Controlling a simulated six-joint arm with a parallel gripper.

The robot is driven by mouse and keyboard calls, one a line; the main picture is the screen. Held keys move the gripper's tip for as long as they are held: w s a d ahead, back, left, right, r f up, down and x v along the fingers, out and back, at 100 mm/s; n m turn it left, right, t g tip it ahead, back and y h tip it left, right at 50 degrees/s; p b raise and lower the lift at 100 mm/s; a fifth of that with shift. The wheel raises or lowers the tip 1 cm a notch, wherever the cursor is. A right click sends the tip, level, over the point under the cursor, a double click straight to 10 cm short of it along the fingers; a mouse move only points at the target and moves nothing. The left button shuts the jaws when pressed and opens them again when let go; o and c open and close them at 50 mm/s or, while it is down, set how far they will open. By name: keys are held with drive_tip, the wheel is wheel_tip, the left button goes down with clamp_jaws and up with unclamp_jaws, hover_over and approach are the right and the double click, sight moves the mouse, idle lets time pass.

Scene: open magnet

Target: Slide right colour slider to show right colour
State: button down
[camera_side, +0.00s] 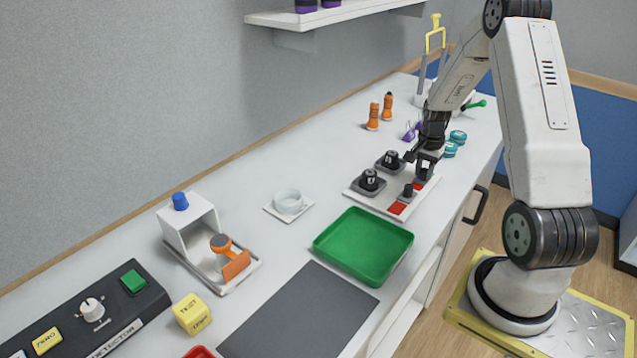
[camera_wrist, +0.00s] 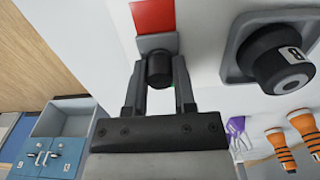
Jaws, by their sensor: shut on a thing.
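A white panel (camera_side: 365,198) on the bench holds two small sliders with red colour patches. The nearer slider has a dark knob (camera_side: 408,190) beside a red patch (camera_side: 397,208). The farther slider has its red patch (camera_side: 419,187) just below my gripper (camera_side: 427,172). In the wrist view my gripper (camera_wrist: 158,88) is shut on that slider's black knob (camera_wrist: 159,68), one finger on each side. A red patch (camera_wrist: 153,15) shows beyond the knob. In the side view my gripper hides most of this knob.
Two dark round knobs on square bases (camera_side: 369,181) (camera_side: 391,160) stand on the panel; one, marked B (camera_wrist: 284,68), is close to my gripper. A green tray (camera_side: 363,246) lies nearer the camera. Orange bottles (camera_side: 373,117) and teal round items (camera_side: 457,137) stand behind.

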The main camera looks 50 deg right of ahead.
sight(417, 186)
drive_tip(key=shift+a, duration=1.6)
drive_tip(key=shift+c, duration=2.1)
unclamp_jaws()
drive_tip(key=shift+r, duration=0.15)
drive_tip(key=shift+r, duration=0.2)
wheel_tip(417, 186, up, 7)
drive_tip(key=shift+r, duration=0.1)
